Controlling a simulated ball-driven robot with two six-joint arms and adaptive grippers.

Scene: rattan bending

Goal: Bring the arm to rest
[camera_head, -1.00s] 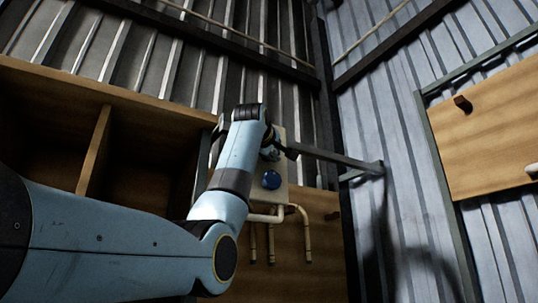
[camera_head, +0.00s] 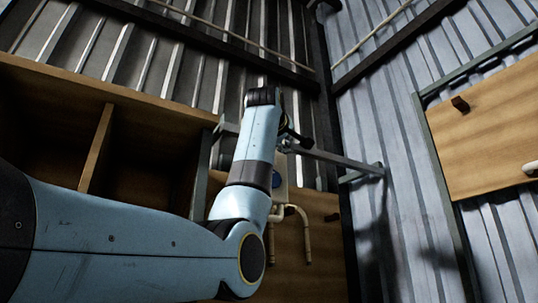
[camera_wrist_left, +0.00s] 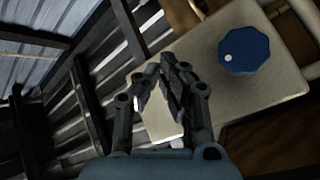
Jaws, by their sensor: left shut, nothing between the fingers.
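My left arm comes in from the left in the head view, bent upward at its elbow, its light blue forearm in front of a pale panel (camera_head: 283,163). My left gripper (camera_head: 297,137) shows only in part there, dark, beyond the wrist and near a grey metal bar. In the left wrist view the left gripper (camera_wrist_left: 168,72) is shut and empty, its fingertips together. It is seen in front of the panel (camera_wrist_left: 200,70), left of the blue knob (camera_wrist_left: 245,51). In the head view my arm hides part of the knob (camera_head: 278,180). My right gripper is in neither view.
An open wooden shelf (camera_head: 150,128) with a divider stands on the left. A grey bar (camera_head: 335,158) juts beside the wrist toward the right wall. Bent beige rods (camera_head: 304,228) hang below the panel. A wooden board (camera_head: 490,130) hangs on the right wall.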

